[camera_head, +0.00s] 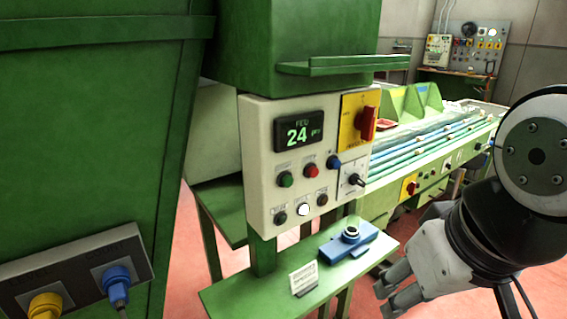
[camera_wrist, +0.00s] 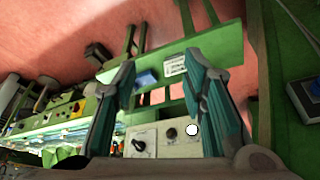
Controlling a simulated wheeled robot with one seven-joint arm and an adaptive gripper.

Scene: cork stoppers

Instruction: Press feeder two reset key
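A cream control panel (camera_head: 258,170) hangs on the green machine. Its display (camera_head: 298,134) reads 24. Below it are a green button (camera_head: 286,180), a red button (camera_head: 311,171), a blue button (camera_head: 333,161), a bright white button (camera_head: 303,210) and dark buttons (camera_head: 280,218) (camera_head: 322,199). Their labels are too small to read, so I cannot tell which is the feeder two reset key. My gripper (camera_head: 392,296) is right of and below the panel, apart from it. In the wrist view my gripper (camera_wrist: 160,66) is open and empty, with the white button (camera_wrist: 192,130) beyond the fingers.
A red rotary switch (camera_head: 366,124) on a yellow plate and a black selector (camera_head: 356,180) sit at the panel's right. Below, a green shelf (camera_head: 245,296) bears a blue device (camera_head: 362,240) and a white card (camera_head: 303,277). A conveyor (camera_head: 440,150) stands behind.

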